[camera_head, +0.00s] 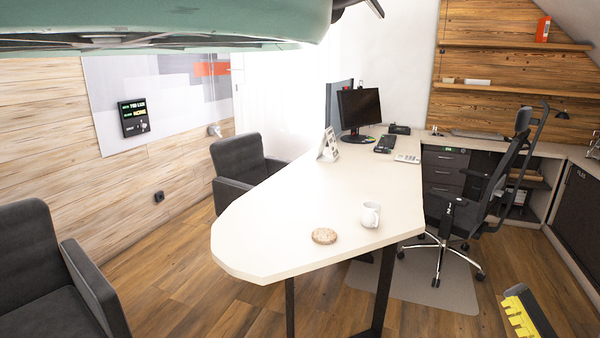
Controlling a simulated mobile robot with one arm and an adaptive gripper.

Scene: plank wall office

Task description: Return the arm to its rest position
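A large teal part of my own body spans the top left of the head view, close to the camera. Dark hooked pieces at the top edge look like part of my gripper (361,8). The rest is cut off by the frame, so I cannot tell whether it is open or shut. Nothing held shows there.
A pale desk (290,215) with a white mug (370,214) and a round coaster (324,236) stands in the middle. Dark armchairs (240,165) are at left, an office chair (462,205) at right. A yellow-and-dark object (522,318) shows bottom right.

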